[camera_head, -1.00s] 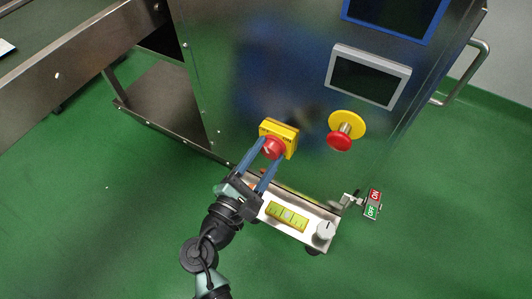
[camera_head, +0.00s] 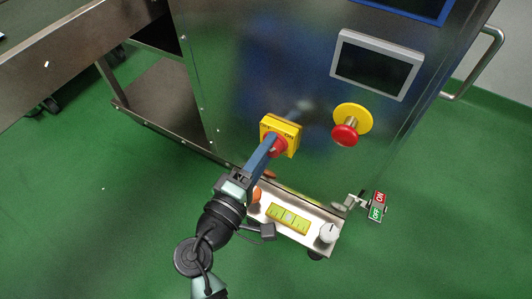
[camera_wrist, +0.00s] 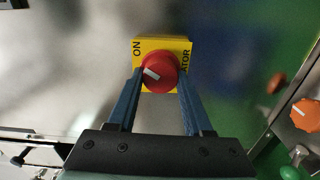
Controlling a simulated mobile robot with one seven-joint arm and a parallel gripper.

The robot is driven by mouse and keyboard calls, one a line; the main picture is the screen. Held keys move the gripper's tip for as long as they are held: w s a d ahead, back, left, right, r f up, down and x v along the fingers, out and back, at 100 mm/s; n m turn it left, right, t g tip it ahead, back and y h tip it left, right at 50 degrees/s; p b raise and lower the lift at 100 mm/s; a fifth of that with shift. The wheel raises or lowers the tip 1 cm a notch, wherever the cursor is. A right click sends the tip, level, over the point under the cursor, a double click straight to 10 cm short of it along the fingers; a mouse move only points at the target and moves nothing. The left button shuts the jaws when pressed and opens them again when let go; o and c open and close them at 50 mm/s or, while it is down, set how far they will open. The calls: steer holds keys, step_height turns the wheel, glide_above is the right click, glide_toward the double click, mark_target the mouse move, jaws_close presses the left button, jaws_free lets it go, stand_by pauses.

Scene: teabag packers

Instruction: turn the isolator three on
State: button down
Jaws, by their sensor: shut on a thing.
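The isolator is a yellow box (camera_head: 290,130) with a red round knob (camera_head: 280,146) on the steel cabinet front. In the wrist view the yellow plate (camera_wrist: 172,43) carries the word ON at its left side and part of the word ISOLATOR at its right. The red knob (camera_wrist: 163,82) has a white mark on its left part, pointing roughly towards the left side. My gripper (camera_head: 272,147) has its blue fingers on the knob, one on each side in the wrist view (camera_wrist: 161,73). The fingers partly hide the knob in the head view.
A red emergency button on a yellow disc (camera_head: 352,118) sits right of the isolator, below a grey-framed screen (camera_head: 376,65). A red and green ON/OFF tag (camera_head: 378,206) hangs at right.

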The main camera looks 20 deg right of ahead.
steer(key=shift+a+m+b, duration=0.1)
steer(key=shift+m+b, duration=0.4)
steer(key=shift+m, duration=0.6)
steer(key=shift+c, duration=1.5)
jaws_free()
steer(key=p+v, duration=0.5)
steer(key=v, duration=0.8)
steer(key=shift+p, duration=0.35)
